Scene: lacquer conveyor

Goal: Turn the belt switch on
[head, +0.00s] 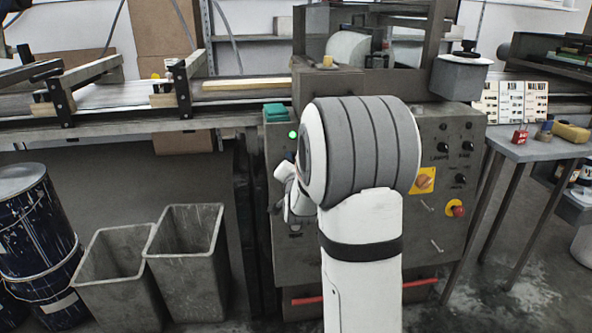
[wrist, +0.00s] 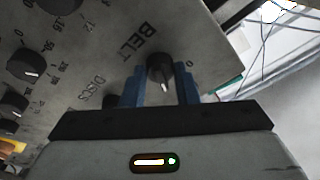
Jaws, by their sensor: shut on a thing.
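The belt switch (wrist: 158,70) is a round black knob with a white pointer mark, beside the printed word BELT on a grey panel in the wrist view. My gripper (wrist: 160,88) has its two blue fingers on either side of the knob, shut on it. The pointer mark faces the gripper body, roughly downward in that view. A "0" is printed to the right of the knob. In the head view my arm hides the switch and the fingertips, in front of the machine's control panel (head: 450,190).
A green lamp (head: 293,134) glows on the panel. A yellow-backed rotary switch (head: 425,181) and a red button (head: 457,209) sit to the right. Two grey bins (head: 187,245) and a drum (head: 35,245) stand left. A side table (head: 540,147) is at right.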

